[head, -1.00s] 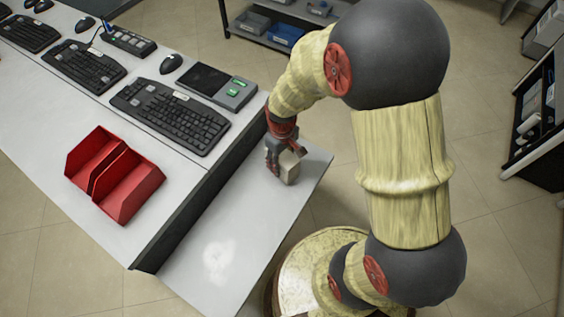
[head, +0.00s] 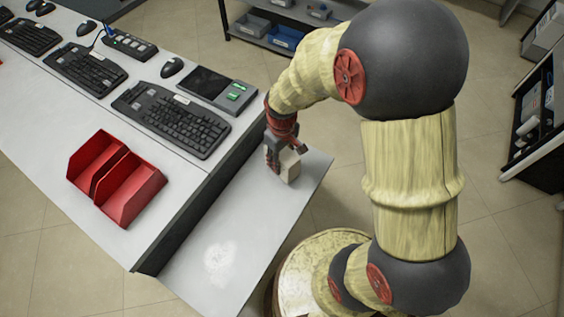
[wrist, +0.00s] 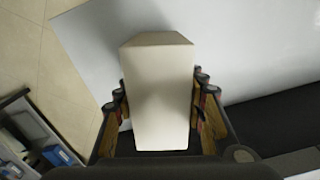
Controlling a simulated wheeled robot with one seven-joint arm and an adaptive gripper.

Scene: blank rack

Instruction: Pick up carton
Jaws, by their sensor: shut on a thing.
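The carton (head: 290,167) is a small, plain, off-white box near the far end of the lower white table. My gripper (head: 277,158) is at the carton and is shut on it. In the wrist view the carton (wrist: 160,92) stands between the two fingers of my gripper (wrist: 163,100), with one finger along each side. The head view does not show clearly whether the carton's base touches the table. Part of the carton is hidden behind the gripper in the head view.
The lower table (head: 225,235) is otherwise clear. Beside it, a higher counter (head: 60,140) holds a red two-bay bin (head: 135,195), keyboards (head: 175,118) and a device with a dark screen (head: 210,85). Shelving (head: 540,125) stands at the right.

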